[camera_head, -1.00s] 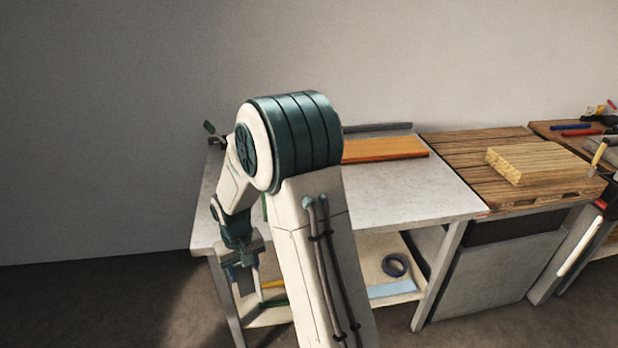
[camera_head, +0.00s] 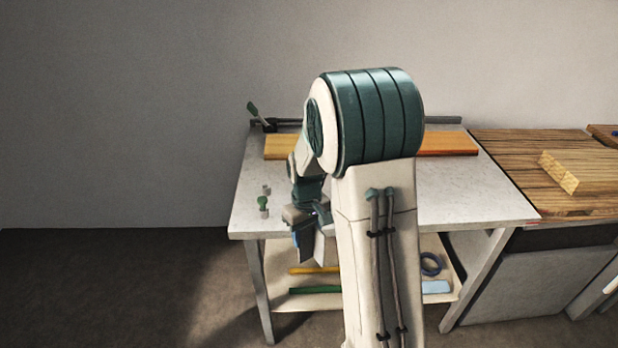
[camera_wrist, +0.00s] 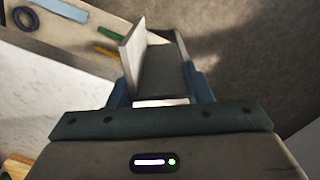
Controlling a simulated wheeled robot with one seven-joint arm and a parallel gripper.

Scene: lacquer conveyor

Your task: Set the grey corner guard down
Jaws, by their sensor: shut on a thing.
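The grey corner guard (camera_wrist: 158,68) is an angled piece with two flat walls, seen between my blue fingers in the wrist view. My gripper (camera_wrist: 160,90) is shut on it. In the head view my gripper (camera_head: 308,240) points downward at the table's front edge, with the pale guard (camera_head: 320,248) partly showing at the fingers. The guard hangs in the air in front of the lower shelf, apart from any surface I can make out. My arm hides part of the table behind it.
The grey table (camera_head: 470,200) has free room at its right front. An orange-brown board (camera_head: 450,144) and a clamp-like bar (camera_head: 290,122) lie at its back. The lower shelf holds a blue ring (camera_head: 431,264) and coloured strips.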

